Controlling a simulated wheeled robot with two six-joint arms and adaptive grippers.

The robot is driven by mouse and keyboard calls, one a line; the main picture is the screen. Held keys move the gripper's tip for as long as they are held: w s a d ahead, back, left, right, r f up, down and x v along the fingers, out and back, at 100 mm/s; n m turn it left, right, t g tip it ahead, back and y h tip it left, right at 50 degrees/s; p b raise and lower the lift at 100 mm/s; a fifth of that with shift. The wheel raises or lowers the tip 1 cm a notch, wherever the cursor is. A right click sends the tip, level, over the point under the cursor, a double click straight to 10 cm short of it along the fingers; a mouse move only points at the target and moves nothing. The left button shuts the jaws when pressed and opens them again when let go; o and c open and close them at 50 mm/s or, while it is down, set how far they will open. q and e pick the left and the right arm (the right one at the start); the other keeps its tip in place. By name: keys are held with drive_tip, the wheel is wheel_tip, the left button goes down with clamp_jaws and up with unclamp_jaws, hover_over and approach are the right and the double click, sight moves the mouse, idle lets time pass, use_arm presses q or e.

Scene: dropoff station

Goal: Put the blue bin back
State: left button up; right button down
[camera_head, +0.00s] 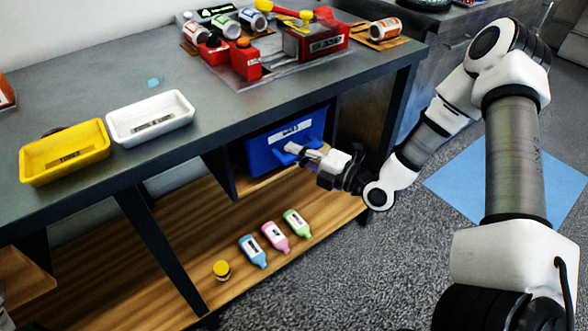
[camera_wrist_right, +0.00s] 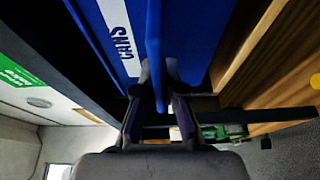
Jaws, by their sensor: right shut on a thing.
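The blue bin (camera_head: 268,150) sits in the cubby under the workbench top, with a white label on its front. My right gripper (camera_head: 297,150) is at the front of the bin, shut on its protruding blue handle. In the right wrist view the blue bin (camera_wrist_right: 192,30) fills the upper middle, with a label reading "CANS". There the fingers of my right gripper (camera_wrist_right: 158,100) are on both sides of the blue handle. How deep the bin sits in the cubby is hard to tell. My left gripper is not in view.
A yellow tray (camera_head: 64,151) and a white tray (camera_head: 150,118) stand on the workbench (camera_head: 110,75).

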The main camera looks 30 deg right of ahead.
drive_tip(key=f, duration=0.1)
drive_tip(key=f+b, duration=0.1)
drive_tip(key=f, duration=0.1)
drive_tip(key=shift+w+f+b, duration=0.2)
drive_tip(key=shift+w+b, duration=0.1)
drive_tip(key=c, duration=1.3)
unclamp_jaws()
drive_tip(key=shift+o, duration=0.2)
drive_tip(key=p+v, duration=0.7)
drive_tip(key=v, duration=0.4)
drive_tip(key=s+a+f+m+g+h, duration=0.1)
drive_tip(key=s+a+f+m+g, duration=0.2)
drive_tip(key=a+f+m+g, duration=0.3)
drive_tip(key=s+a+f+m+g+h, duration=0.2)
drive_tip(key=s+a+f+m+g, duration=0.15)
drive_tip(key=f+m, duration=0.4)
drive_tip(key=s+f+m+g+h, duration=0.2)
drive_tip(key=s+m+g, duration=0.1)
drive_tip(key=s+m, duration=0.2)
drive_tip(key=s+a+f+m+g+h, duration=0.1)
drive_tip(key=s+f+m+g+h, duration=0.1)
drive_tip(key=s, duration=0.4)
drive_tip(key=f+m+g, duration=0.1)
drive_tip(key=m, duration=0.1)
drive_tip(key=shift+s+m+g+h, duration=0.25)
drive_tip(key=shift+m+g+h, duration=0.05)
drive_tip(key=shift+m+g, duration=0.05)
